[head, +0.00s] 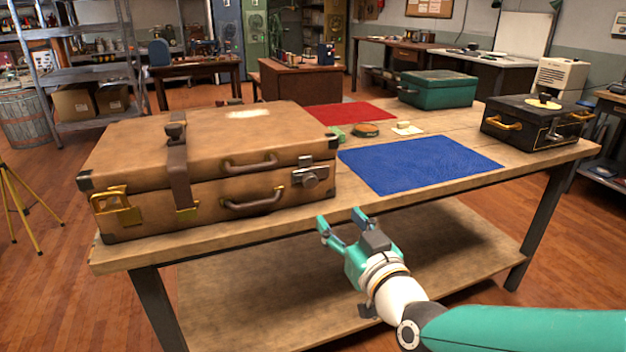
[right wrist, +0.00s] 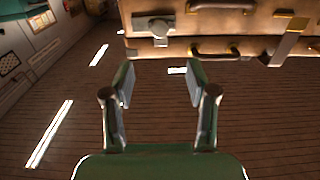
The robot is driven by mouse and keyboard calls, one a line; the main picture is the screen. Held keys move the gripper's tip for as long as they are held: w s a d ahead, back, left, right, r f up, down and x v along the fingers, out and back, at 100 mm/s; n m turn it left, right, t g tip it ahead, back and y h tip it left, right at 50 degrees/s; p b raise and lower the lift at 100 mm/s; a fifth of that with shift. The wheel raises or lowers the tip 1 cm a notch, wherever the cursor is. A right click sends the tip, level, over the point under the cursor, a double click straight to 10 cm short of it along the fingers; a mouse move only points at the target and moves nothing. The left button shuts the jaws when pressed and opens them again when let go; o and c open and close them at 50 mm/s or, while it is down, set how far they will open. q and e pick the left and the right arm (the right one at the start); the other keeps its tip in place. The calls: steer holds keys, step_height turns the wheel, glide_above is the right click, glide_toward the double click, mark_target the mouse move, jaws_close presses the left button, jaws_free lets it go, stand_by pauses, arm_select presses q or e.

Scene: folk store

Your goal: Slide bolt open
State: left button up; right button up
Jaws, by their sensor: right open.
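A brown suitcase (head: 215,150) lies shut on the wooden workbench. A silver bolt-like latch (head: 312,177) is at the right end of its front. A brass latch (head: 117,207) is at the left end. My right gripper (head: 340,220) is open and empty, in front of the bench edge, lower than the silver latch and apart from it. The bolt's exact position is too small to tell. My left gripper is out of view.
A blue mat (head: 420,165), a red mat (head: 345,114), a green case (head: 438,90) and a black box (head: 536,124) share the workbench (head: 365,205). Small items lie between the mats. A lower shelf (head: 260,290) extends under the bench top.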

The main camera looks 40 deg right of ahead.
mark_target(311, 184)
steer(key=p+x, duration=0.5)
steer(key=x, duration=0.9)
steer(key=shift+f, duration=0.1)
jaws_close()
